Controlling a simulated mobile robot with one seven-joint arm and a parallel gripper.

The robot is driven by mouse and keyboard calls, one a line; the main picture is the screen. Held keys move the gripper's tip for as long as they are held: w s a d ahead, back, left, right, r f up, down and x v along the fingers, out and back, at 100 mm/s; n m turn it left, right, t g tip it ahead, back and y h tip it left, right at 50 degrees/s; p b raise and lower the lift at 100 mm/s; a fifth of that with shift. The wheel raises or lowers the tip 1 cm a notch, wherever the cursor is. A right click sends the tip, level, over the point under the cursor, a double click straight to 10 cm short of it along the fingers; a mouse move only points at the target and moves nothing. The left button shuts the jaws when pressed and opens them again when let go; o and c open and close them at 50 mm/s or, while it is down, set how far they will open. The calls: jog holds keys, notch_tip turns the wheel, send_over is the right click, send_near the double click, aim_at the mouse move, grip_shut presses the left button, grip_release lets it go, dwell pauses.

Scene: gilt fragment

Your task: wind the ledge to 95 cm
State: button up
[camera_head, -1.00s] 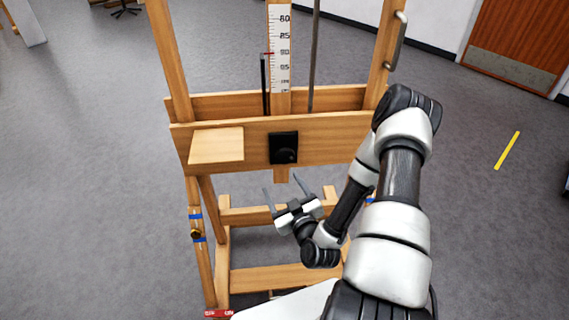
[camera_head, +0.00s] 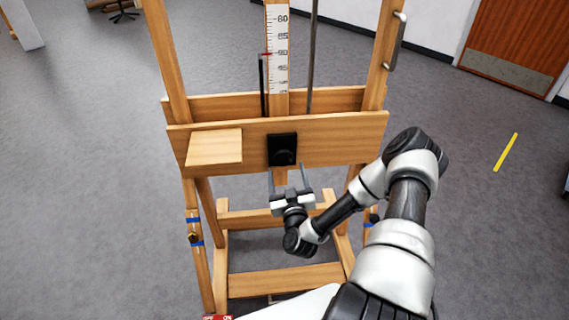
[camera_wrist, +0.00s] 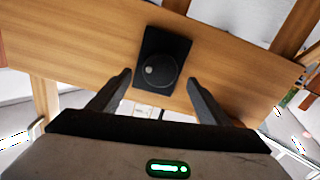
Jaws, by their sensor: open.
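A wooden easel stands in front of me, with its ledge (camera_head: 340,137) running across the middle. A black box with a round knob (camera_head: 283,150) sits on the ledge's front face. My gripper (camera_head: 287,170) is open and empty, just below and in front of the knob. In the wrist view the knob (camera_wrist: 160,70) shows ahead, between and beyond the two fingers (camera_wrist: 158,90); the fingers look apart from it.
A small wooden plate (camera_head: 215,147) sticks out at the ledge's left. A metal handle (camera_head: 395,42) is on the right upright. Lower crossbars (camera_head: 285,281) span the easel's base. A red ON/OFF label (camera_head: 217,317) is at the bottom. Grey floor is open on both sides.

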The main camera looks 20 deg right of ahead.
aim_at(284, 160)
jog(key=x, duration=0.5)
jog(key=c, duration=1.1)
jog(key=shift+o, duration=0.2)
